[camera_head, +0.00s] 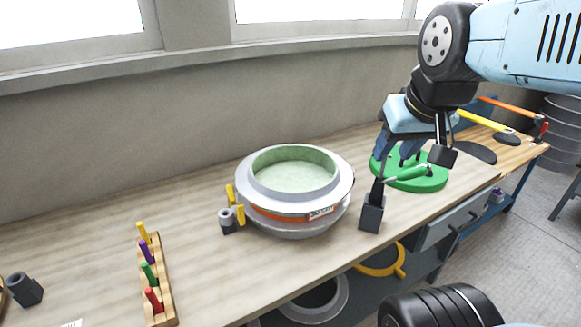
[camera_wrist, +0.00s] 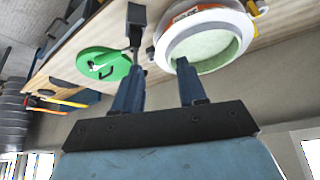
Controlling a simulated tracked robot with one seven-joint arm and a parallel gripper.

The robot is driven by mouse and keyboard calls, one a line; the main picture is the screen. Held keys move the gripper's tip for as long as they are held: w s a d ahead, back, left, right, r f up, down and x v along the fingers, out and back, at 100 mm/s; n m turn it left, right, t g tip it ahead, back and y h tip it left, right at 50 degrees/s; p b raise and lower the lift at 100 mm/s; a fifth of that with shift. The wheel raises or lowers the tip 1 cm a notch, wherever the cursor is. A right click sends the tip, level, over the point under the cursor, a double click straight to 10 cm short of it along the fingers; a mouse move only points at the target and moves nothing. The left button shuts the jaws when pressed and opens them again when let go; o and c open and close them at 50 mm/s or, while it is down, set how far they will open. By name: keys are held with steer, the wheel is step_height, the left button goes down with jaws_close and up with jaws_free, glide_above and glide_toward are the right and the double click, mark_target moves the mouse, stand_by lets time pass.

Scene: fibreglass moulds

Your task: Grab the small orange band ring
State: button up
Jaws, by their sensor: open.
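A round pale grey mould (camera_head: 297,185) with a green inside stands on the bench, an orange band (camera_head: 290,215) with a white label around its side. In the wrist view the mould (camera_wrist: 235,20) is at the upper right, and part of its orange band (camera_wrist: 184,13) shows. My gripper (camera_head: 394,152) is open and empty, to the right of the mould and above the bench. Its two fingers (camera_wrist: 160,65) are apart in the wrist view and do not visibly touch the mould.
A dark block with a stem (camera_head: 372,214) stands beneath my gripper, right of the mould. A green disc (camera_head: 425,183) lies behind it. A grey roll with yellow pieces (camera_head: 228,220) sits left of the mould. A peg rack (camera_head: 158,285) stands further left. A yellow-orange ring (camera_head: 382,268) is below the bench.

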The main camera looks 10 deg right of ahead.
steer(key=shift+w, duration=0.1)
steer(key=w+a+f+n+g+y, duration=0.2)
steer(key=w+a+f+n, duration=0.2)
steer(key=w+a, duration=0.55)
steer(key=w+a+f+n+g+y, duration=0.1)
steer(key=w+a+f+n+g, duration=0.2)
steer(key=w+a, duration=0.7)
steer(key=shift+t, duration=0.3)
steer(key=shift+w+d+x, duration=0.1)
steer(key=shift+w+x, duration=0.1)
steer(key=shift+x, duration=2.25)
steer(key=shift+w+d+x, duration=0.15)
steer(key=shift+x, duration=2.25)
steer(key=shift+w+d+x, duration=0.1)
steer(key=shift+w+x, duration=0.1)
steer(key=shift+x, duration=2.25)
jaws_close()
